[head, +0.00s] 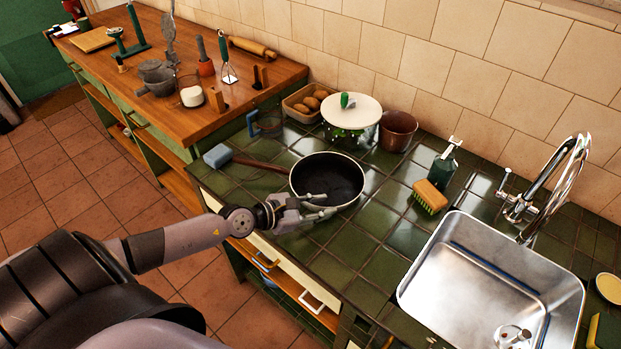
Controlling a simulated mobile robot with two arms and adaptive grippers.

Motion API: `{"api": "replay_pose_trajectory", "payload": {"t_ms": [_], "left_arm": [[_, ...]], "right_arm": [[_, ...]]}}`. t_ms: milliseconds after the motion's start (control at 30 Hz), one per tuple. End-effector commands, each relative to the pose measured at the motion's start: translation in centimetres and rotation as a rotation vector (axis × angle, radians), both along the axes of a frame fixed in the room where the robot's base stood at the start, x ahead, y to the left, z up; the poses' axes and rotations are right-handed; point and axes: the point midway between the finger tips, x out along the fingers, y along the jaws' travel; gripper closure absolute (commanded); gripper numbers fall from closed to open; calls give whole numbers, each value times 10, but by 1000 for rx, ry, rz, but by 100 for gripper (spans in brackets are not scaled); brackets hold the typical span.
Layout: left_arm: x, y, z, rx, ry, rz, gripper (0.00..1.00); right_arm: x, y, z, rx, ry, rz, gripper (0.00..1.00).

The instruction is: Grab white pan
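The pan (330,178) has a pale rim and a black inside. It stands on the dark green tiled counter (352,243), left of the sink. A long brown handle (262,164) reaches from its rim to the upper left. My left gripper (329,204) comes in from the lower left to the pan's near rim. Its fingers are spread apart and overlap the near side of the pan; I cannot tell whether they touch it. My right gripper is not in view.
A steel sink (425,292) with a faucet (569,180) is at the right. A sponge brush (429,195) and soap bottle (441,170) stand between. Behind the pan are a lidded pot (351,112), a brown pot (398,131) and a bread basket (297,107). A wooden counter (180,118) holds utensils.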

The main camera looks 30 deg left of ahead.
Motion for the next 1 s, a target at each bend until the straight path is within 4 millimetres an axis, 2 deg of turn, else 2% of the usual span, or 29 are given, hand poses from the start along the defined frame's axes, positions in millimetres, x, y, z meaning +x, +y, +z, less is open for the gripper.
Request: {"api": "replay_pose_trajectory", "payload": {"t_ms": [167, 433, 733, 1000], "left_arm": [[9, -7, -5, 0, 0, 0, 73], [38, -26, -21, -1, -2, 0, 73], [41, -29, -24, 1, 0, -1, 73], [41, -29, -24, 1, 0, -1, 90]], "right_arm": [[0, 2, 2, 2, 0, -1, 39], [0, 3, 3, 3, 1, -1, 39], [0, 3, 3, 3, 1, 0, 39], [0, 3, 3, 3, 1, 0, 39]]}}
